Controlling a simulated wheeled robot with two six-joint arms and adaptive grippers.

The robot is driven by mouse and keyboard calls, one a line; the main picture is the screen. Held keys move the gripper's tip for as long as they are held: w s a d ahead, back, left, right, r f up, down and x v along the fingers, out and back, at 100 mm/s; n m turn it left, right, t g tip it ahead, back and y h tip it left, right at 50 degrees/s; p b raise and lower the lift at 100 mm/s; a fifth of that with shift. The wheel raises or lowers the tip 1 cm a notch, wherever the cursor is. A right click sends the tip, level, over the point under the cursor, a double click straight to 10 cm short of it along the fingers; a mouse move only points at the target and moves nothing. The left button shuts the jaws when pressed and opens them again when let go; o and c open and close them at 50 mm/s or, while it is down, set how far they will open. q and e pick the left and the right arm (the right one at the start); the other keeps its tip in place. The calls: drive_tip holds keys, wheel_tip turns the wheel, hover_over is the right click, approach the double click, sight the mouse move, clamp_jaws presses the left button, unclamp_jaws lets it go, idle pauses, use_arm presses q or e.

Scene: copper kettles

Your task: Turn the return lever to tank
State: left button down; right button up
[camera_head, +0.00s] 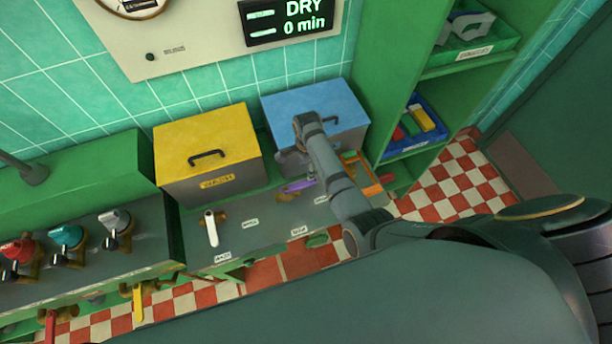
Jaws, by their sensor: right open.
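A white lever (211,228) on a brass mount sits on the grey counter panel, left of centre. It points toward the front, at a small white label (222,257); another label (250,222) lies to its right. A purple lever (299,185) on a brass mount is farther right and points right, with labels beside it. The label words are too small to read, so I cannot tell which is the return lever. My right gripper (304,128) is in front of the blue box, right of both levers' mounts, open; its fingers are hard to make out. My left gripper is out of view.
A yellow box (225,124) and a blue box (336,103) stand behind the levers. Several coloured valves (67,236) are at left. Green shelves (470,58) with bins are at right. An orange frame (371,190) is close beside my right arm.

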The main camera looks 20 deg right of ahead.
sight(306, 183)
wheel_tip(306, 183, down, 10)
drive_tip(key=b, duration=1)
drive_tip(key=shift+w+a+f, duration=0.1)
drive_tip(key=shift+w, duration=0.05)
drive_tip(key=shift+c, duration=0.4)
clamp_jaws()
